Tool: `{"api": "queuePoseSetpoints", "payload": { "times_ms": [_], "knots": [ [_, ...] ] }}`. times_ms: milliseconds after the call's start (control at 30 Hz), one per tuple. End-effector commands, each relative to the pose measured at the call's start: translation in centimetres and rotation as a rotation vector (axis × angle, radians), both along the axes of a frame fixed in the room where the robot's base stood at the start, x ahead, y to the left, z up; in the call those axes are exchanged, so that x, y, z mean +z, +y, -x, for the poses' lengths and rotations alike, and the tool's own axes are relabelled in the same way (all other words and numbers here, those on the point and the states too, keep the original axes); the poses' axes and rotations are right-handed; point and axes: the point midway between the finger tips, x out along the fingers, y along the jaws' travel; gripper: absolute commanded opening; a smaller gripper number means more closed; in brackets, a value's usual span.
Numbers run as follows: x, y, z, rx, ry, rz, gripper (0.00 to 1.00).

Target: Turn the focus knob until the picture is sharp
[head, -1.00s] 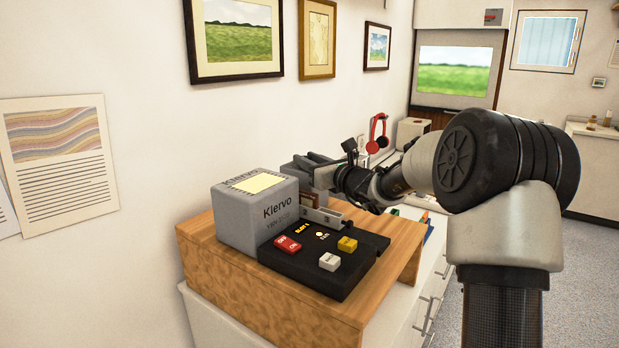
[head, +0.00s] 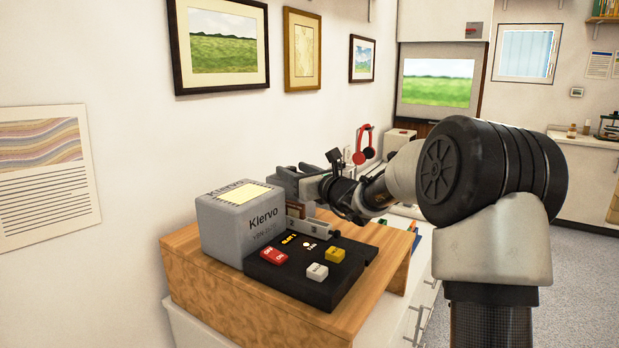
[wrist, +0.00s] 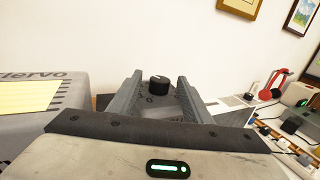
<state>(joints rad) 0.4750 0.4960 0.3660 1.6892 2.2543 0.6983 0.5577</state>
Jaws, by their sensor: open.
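The grey Klervo projector (head: 222,228) stands on a wooden stand, and its side edge shows at the left of the wrist view (wrist: 45,115). The black focus knob (wrist: 159,86) sits on a grey mount with marks around it. My gripper (wrist: 158,92) is open, with one finger on each side of the knob; gaps show between knob and fingers. In the head view my gripper (head: 287,180) is behind the projector and the knob is hidden.
The wooden stand (head: 185,270) carries a black panel (head: 335,283) with red, yellow and white buttons in front of the projector. Red headphones (head: 363,145) stand behind my arm. Framed prints (head: 219,45) hang on the wall at the left.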

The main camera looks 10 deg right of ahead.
Motion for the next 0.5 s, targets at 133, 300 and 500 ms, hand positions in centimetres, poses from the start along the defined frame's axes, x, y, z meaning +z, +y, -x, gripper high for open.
{"api": "queuePoseSetpoints", "payload": {
  "times_ms": [133, 300, 500],
  "knots": [
    [0.2, -1.0, 2.3, -0.003, 0.000, 0.002, 0.45],
    [0.2, -2.6, 6.1, -0.005, 0.001, 0.002, 0.45],
    [0.3, -4.4, 10.7, -0.005, 0.000, 0.001, 0.45]
  ]
}}
